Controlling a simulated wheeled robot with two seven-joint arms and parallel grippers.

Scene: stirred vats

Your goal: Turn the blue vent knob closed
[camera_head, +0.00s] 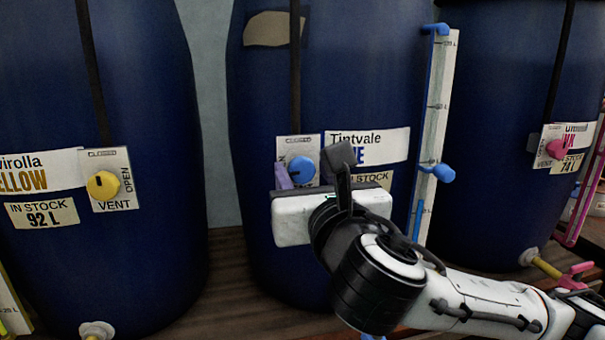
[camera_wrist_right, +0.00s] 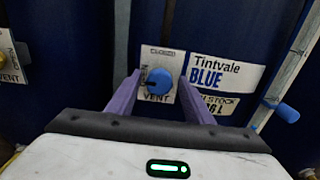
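The blue vent knob (camera_head: 301,169) sits on a white plate (camera_head: 313,143) on the middle dark blue drum (camera_head: 262,110). In the right wrist view the knob (camera_wrist_right: 159,81) has a dark mark pointing left, towards the side lettering; CLOSED is printed at the plate's top and VENT below. My right gripper (camera_wrist_right: 160,84) is open, its purple fingers on either side of the knob. I cannot tell whether they touch it. In the head view the right gripper (camera_head: 300,176) partly covers the plate. My left gripper is not in view.
A yellow vent knob (camera_head: 103,185) is on the left drum and a pink knob (camera_head: 557,149) on the right drum. A sight gauge with a blue frame (camera_head: 434,120) stands right of the middle drum, with a blue handle (camera_head: 443,173). My right arm crosses the lower right.

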